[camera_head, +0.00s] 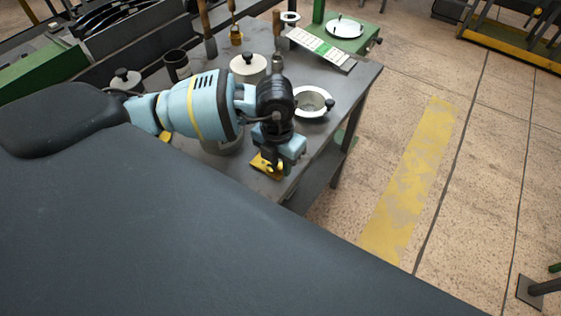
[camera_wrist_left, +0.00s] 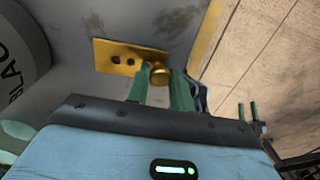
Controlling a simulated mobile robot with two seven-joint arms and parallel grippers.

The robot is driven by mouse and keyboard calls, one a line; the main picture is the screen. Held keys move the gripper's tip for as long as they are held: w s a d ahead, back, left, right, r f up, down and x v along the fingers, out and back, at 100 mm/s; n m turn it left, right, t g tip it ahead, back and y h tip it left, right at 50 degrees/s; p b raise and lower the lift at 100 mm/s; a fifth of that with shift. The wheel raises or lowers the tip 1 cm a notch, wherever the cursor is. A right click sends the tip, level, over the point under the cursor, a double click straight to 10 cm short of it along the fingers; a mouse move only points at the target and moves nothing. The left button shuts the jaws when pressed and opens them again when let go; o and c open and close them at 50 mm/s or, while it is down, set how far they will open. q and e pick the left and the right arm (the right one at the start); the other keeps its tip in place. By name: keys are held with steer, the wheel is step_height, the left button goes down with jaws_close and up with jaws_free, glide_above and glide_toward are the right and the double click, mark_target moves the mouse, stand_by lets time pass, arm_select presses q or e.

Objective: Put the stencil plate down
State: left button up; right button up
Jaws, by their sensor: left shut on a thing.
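The stencil plate (camera_head: 262,170) is a small flat brass-yellow plate near the front edge of the grey table (camera_head: 290,182). In the left wrist view the plate (camera_wrist_left: 108,57) shows dark holes and a round brass knob (camera_wrist_left: 159,71). My left gripper (camera_head: 272,164) points down over the plate and is shut on its knob; its green fingers (camera_wrist_left: 160,84) stand either side of the knob. The plate lies flat, at or just above the tabletop; I cannot tell whether it touches. The gripper hides part of it in the head view. My right gripper is not in view.
A white round dish (camera_head: 313,102) stands close behind my left gripper, near the table's right edge. A white lidded pot (camera_head: 248,68), a dark cup (camera_head: 177,65) and a pale chart strip (camera_head: 320,48) are farther back. Open floor (camera_head: 480,150) lies right of the table.

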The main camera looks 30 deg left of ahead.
mark_target(278, 164)
arm_select(q)
steer(key=shift+f, duration=0.2)
steer(key=o, duration=0.8)
steer(key=shift+r, duration=0.15)
steer(key=r, duration=1.2)
steer(key=shift+a+p, duration=0.35)
